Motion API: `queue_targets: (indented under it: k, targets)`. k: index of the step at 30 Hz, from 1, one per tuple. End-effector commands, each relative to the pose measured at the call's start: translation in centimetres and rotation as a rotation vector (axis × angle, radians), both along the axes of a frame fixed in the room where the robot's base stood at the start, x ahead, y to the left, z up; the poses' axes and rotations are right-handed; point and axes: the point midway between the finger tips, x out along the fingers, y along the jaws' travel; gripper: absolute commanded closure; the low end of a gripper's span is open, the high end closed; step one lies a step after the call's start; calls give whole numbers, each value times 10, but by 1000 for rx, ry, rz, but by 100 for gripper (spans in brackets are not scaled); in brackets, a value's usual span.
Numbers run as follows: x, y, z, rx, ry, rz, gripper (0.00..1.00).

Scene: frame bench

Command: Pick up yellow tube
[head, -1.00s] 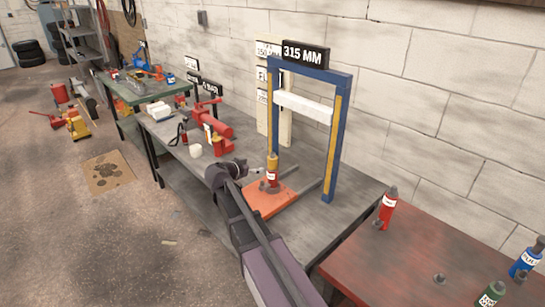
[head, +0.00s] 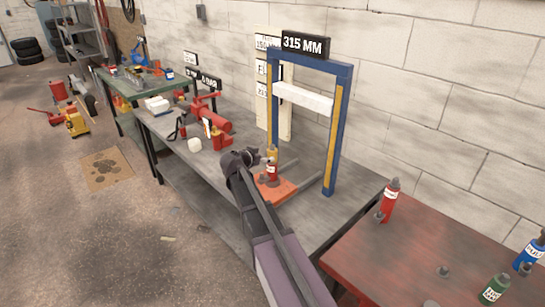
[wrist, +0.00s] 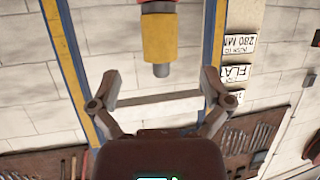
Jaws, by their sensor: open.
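The yellow tube (wrist: 160,38) stands upright on the red bottle jack (head: 271,172), and it also shows in the head view (head: 272,151). In the wrist view, which looks upside down, a grey rod sticks out of the tube's upper end. My gripper (wrist: 160,77) is open and empty. Its two fingers are spread wide, one to each side of the tube's line, and the tube appears just beyond the fingertips, apart from them. In the head view my gripper (head: 256,157) partly covers the jack and tube area.
A red tool (head: 210,122) lies left on the grey bench. Another red bottle (head: 388,200) stands on the red table at right.

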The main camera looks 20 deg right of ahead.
Motion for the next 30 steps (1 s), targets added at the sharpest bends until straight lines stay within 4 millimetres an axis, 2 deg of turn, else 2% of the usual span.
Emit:
queue_targets:
  k: [4,19,30]
  targets:
    - [6,-7,-5,0,0,1,1]
    - [9,-12,-6,-1,1,0,1]
    - [31,-41,-19,1,1,0,1]
